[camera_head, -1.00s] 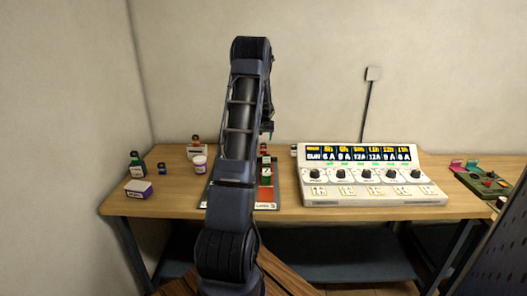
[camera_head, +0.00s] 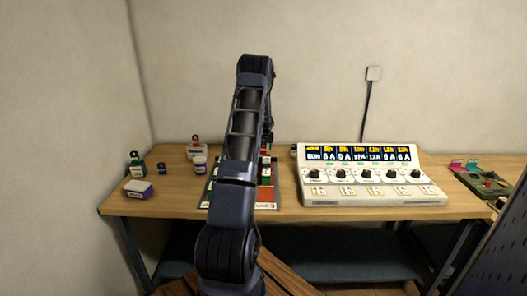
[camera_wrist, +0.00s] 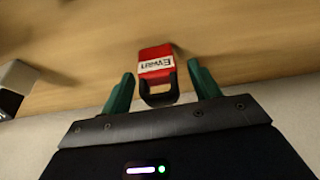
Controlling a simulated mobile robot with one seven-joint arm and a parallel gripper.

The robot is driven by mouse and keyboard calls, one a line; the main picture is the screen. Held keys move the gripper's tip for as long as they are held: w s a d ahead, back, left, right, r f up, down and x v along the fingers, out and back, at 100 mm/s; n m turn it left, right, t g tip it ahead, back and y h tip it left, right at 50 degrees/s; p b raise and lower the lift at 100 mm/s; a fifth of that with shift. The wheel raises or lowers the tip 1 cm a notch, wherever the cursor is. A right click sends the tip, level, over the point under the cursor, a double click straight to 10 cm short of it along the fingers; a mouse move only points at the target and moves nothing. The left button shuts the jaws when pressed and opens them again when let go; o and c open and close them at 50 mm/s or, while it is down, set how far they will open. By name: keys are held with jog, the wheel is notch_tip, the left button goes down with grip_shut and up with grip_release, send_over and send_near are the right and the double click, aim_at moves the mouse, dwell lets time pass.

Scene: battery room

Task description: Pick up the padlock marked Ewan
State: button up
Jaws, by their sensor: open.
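The padlock marked Ewan (camera_wrist: 154,62) shows in the wrist view. It has a red body with a white label reading "Ewan" and a dark shackle that points toward my gripper. My gripper (camera_wrist: 160,88) is open, with one green finger on each side of the shackle end. The red body lies just beyond the fingertips, and nothing is held. In the head view my arm hides the gripper and this padlock.
A wooden bench (camera_head: 130,207) carries a white charger panel (camera_head: 375,187) with knobs and a display. A board with red and green areas (camera_head: 265,195) lies behind my arm. Small bottles, a purple-and-white box (camera_head: 138,189) and a white tub (camera_head: 199,164) stand left.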

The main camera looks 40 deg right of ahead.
jog(key=c, duration=1.1)
jog(key=shift+r, duration=0.15)
